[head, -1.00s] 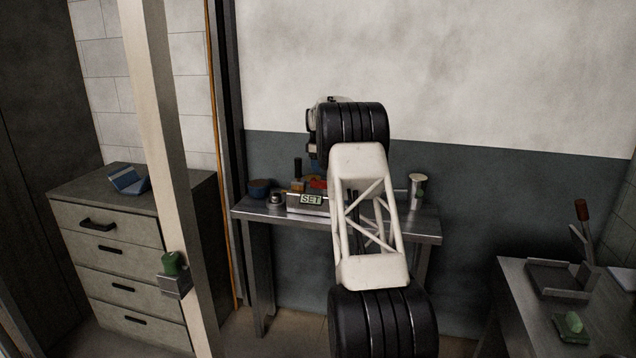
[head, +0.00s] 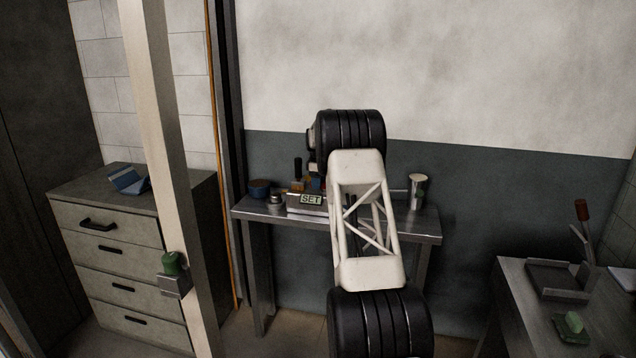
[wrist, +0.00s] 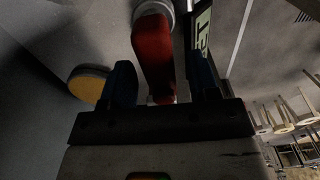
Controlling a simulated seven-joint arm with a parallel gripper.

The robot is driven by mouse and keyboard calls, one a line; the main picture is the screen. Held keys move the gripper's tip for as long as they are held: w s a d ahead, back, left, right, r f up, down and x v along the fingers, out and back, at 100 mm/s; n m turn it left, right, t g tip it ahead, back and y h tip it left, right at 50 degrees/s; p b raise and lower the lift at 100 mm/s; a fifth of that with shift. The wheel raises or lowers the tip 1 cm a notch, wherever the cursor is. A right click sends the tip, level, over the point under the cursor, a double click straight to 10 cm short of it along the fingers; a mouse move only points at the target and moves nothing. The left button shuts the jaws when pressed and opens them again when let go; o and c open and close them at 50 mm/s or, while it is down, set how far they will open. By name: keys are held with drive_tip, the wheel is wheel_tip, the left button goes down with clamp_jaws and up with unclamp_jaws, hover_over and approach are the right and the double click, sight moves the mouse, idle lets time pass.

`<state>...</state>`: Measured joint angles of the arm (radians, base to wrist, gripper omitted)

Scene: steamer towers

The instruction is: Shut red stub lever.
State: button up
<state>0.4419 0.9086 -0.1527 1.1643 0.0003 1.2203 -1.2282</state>
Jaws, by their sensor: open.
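The red stub lever (wrist: 152,52) shows in the wrist view as a thick red bar, running from a pale round end at the top down between my fingers. My gripper (wrist: 162,66) is open, with one dark blue finger on each side of the lever. I cannot tell whether either finger touches it. In the head view my arm hides the lever. The console with the SET plate (head: 311,199) stands on the metal bench, and the plate's edge also shows in the wrist view (wrist: 202,30) beside the right finger.
A yellow-topped round part (wrist: 88,84) lies close to the left finger. A post (head: 165,150) stands left of the bench.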

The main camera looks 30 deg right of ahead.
drive_tip(key=shift+c, duration=0.4)
drive_tip(key=c, duration=0.8)
drive_tip(key=shift+c, duration=0.2)
drive_tip(key=m, duration=0.1)
drive_tip(key=d+m, duration=0.1)
drive_tip(key=m, duration=0.3)
drive_tip(key=shift+w+d, duration=0.15)
drive_tip(key=shift+w, duration=0.2)
drive_tip(key=m, duration=0.2)
drive_tip(key=d+m, duration=0.1)
drive_tip(key=m, duration=0.1)
drive_tip(key=shift+w+d+m, duration=0.1)
drive_tip(key=shift+m, duration=0.2)
drive_tip(key=m, duration=0.2)
drive_tip(key=d+m, duration=0.1)
drive_tip(key=m, duration=0.1)
drive_tip(key=shift+d+m, duration=0.1)
drive_tip(key=shift+m, duration=0.2)
drive_tip(key=shift+s+d+m, duration=0.25)
drive_tip(key=shift+m, duration=0.7)
drive_tip(key=shift+s+d+m, duration=0.2)
drive_tip(key=shift+s+m, duration=0.05)
drive_tip(key=shift+m, duration=0.7)
